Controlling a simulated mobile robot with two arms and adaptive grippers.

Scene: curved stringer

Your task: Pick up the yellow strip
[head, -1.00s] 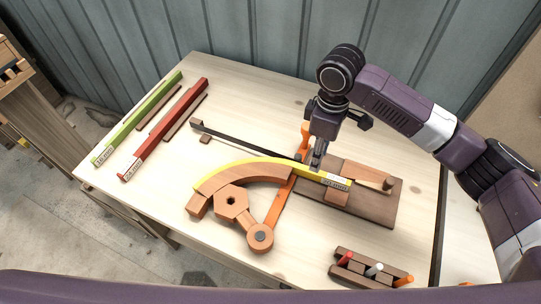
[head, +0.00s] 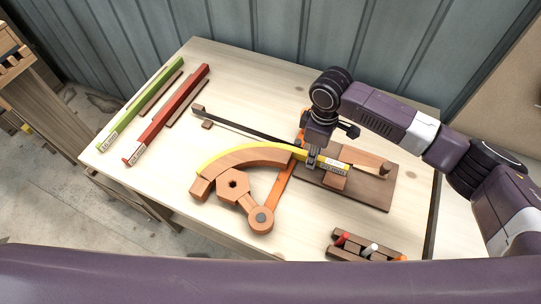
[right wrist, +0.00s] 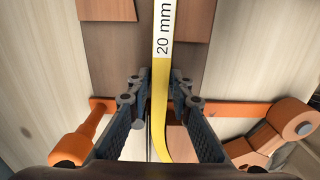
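The yellow strip (head: 243,148) lies bent along the outer edge of a curved wooden form (head: 237,166). Its straight end carries a white label and lies over the brown base board (head: 370,190). In the right wrist view the strip (right wrist: 161,75) runs lengthwise between the fingers of my right gripper (right wrist: 162,82), with the label reading 20 mm. In the head view my right gripper (head: 312,164) points down at the strip near the label. Its fingers flank the strip closely; whether both press on it cannot be told. My left gripper is not in view.
An orange arm (head: 280,187) with a round end crosses under the strip. A dark bar (head: 245,127) lies behind it. Green (head: 143,103) and red (head: 167,115) strips lie at the left. A peg rack (head: 365,248) stands at the front right. The table's front left is clear.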

